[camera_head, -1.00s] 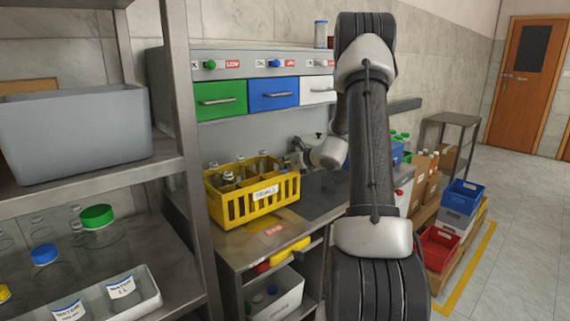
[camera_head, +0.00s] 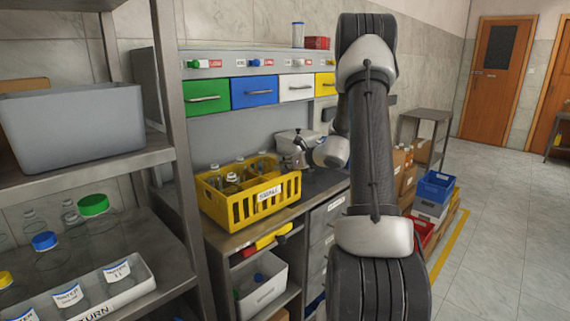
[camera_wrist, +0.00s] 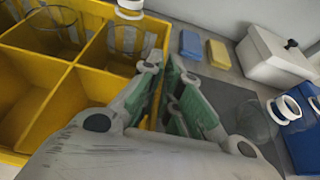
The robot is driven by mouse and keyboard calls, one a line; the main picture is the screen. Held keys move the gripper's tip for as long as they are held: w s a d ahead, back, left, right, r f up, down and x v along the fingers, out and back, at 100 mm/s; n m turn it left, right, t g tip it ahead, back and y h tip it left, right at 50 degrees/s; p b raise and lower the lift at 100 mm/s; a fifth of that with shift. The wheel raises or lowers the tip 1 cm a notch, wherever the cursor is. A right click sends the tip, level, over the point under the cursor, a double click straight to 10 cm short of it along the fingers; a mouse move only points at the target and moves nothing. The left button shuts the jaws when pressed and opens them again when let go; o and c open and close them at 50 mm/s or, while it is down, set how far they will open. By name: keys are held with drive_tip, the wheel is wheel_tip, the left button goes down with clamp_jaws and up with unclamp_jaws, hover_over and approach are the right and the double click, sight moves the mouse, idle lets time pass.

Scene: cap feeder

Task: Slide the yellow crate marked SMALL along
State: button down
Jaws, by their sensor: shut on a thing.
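The yellow crate (camera_head: 236,215) stands upright on the bench, with a white label (camera_head: 268,193) on its front side. It holds several clear bottles in its compartments. In the wrist view the crate (camera_wrist: 62,95) fills the left side, with clear glassware in its far compartments. My gripper (camera_head: 297,158) is at the crate's far right corner in the head view. In the wrist view my gripper (camera_wrist: 168,98) is shut at the crate's right wall, with green pads on both fingers. The exact contact is partly hidden between the fingers.
A dark mat (camera_wrist: 228,103) lies right of the crate, with a blue block (camera_wrist: 191,45), a yellow block (camera_wrist: 218,54) and a white lidded box (camera_wrist: 270,60) behind. A blue bin (camera_wrist: 302,130) stands at right. The grey shelf (camera_head: 178,150) is close on the left.

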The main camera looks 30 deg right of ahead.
drive_tip(key=shift+s, duration=0.1)
drive_tip(key=c, duration=1.6)
unclamp_jaws()
drive_tip(key=shift+o, duration=0.2)
drive_tip(key=shift+s, duration=0.1)
drive_tip(key=v, duration=1.1)
drive_tip(key=shift+s+d, duration=0.15)
drive_tip(key=shift+s, duration=0.25)
drive_tip(key=shift+r, duration=0.15)
